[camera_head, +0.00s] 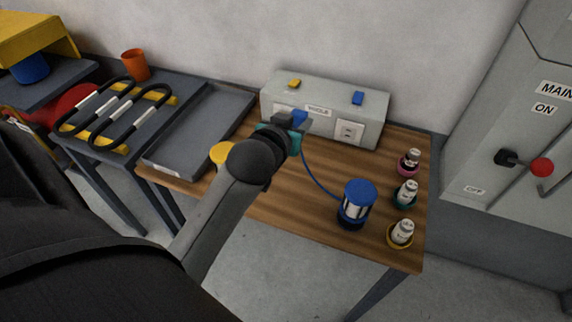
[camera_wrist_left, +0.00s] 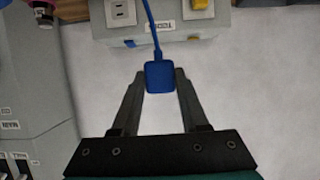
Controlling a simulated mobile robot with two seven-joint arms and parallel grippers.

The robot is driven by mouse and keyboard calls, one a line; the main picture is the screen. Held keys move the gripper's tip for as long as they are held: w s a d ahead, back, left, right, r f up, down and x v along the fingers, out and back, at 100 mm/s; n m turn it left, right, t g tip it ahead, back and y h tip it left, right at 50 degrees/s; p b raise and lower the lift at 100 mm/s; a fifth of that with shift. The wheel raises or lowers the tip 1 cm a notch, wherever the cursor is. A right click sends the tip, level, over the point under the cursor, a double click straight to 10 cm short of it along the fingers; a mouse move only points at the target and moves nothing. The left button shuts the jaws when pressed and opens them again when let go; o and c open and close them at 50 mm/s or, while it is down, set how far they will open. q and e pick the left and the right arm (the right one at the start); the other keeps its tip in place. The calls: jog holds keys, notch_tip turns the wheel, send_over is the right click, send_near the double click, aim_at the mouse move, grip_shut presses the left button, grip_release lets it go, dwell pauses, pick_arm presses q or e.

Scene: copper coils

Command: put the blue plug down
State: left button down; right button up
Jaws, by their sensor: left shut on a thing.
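The blue plug (camera_wrist_left: 160,77) sits between the two fingers of my left gripper (camera_wrist_left: 160,84) in the left wrist view. The fingers are shut on it. In the head view my left gripper (camera_head: 293,124) is over the wooden table, in front of the grey socket box, and the plug (camera_head: 300,116) is mostly hidden by it. My right gripper does not show.
The grey box (camera_head: 375,108) with a white socket (camera_head: 349,132) stands at the table's back. Several small bottles, one with a pink base (camera_head: 409,162), line the right edge. A grey tray (camera_head: 200,130) lies left. A lever cabinet (camera_head: 500,120) stands right.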

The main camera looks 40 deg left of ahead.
pick_arm(q)
jog(key=b, duration=0.2)
send_over(294, 186)
notch_tip(294, 186, down, 8)
notch_tip(294, 186, down, 6)
jog(key=shift+f+b, duration=0.15)
jog(key=shift+b, duration=1.1)
jog(key=shift+f, duration=0.5)
jog(key=shift+f+b, duration=0.85)
jog(key=shift+f, duration=1)
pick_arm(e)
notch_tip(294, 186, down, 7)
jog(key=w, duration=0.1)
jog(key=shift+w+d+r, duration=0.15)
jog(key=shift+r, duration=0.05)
pick_arm(q)
jog(key=shift+f+b, duration=0.3)
jog(key=shift+f, duration=0.3)
jog(key=shift+c, duration=2.1)
grip_release()
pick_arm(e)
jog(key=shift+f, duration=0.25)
